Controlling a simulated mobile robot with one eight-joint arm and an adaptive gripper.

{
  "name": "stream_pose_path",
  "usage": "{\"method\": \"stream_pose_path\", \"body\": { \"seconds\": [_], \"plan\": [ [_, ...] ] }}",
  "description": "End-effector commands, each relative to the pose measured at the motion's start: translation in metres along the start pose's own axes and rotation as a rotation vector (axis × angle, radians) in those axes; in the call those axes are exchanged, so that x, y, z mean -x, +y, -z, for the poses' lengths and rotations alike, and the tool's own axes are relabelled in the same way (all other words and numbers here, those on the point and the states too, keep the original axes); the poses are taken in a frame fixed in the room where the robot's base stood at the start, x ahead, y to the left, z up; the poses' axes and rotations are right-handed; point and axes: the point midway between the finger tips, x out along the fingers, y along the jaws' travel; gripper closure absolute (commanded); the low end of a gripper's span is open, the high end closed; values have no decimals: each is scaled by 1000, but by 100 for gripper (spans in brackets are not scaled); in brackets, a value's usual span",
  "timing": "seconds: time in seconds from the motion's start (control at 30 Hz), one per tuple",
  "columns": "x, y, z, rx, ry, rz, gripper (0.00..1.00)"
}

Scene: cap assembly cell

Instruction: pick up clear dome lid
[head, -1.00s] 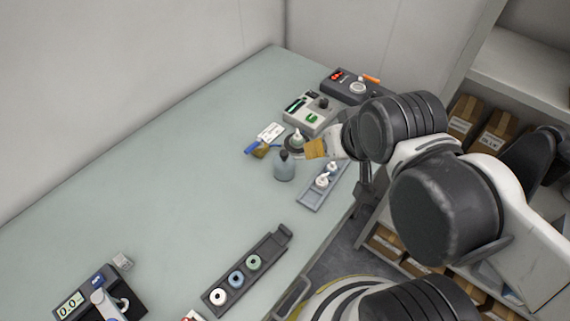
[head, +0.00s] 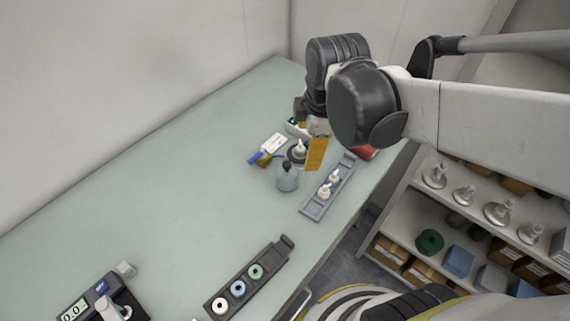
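I cannot make out a clear dome lid for certain in the head view. A round dark stand (head: 296,156) with a small pale nozzle-like piece (head: 299,146) on it is at the back of the table. My gripper (head: 318,146) is just right of this stand, mostly hidden by my own arm. An orange-yellow plate shows at its end, and I cannot see its fingers or whether it holds anything. A grey-blue bottle (head: 287,179) with a dark cap stands in front of the stand.
A grey tray (head: 345,178) with white pump tops lies to the right. A dark tray (head: 270,259) holds coloured rings in front. A white card (head: 273,143) and a blue-handled brush (head: 258,158) lie left of the stand. Shelves (head: 408,207) stand at right.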

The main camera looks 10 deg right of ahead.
Motion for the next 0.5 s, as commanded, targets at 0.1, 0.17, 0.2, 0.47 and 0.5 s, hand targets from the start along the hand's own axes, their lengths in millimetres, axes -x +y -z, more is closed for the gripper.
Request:
{"method": "stream_pose_path", "body": {
  "seconds": [0.1, 0.17, 0.2, 0.47, 0.5],
  "plan": [
    [-24, 16, 12, 398, 4, 99, 25],
    [-37, 20, 16, 584, 18, 145, 25],
    [-45, 23, 19, 694, 30, 172, 25],
    [-77, 26, 27, 1096, 98, 262, 25],
    [-82, 25, 28, 1112, 101, 266, 25]
  ]
}}
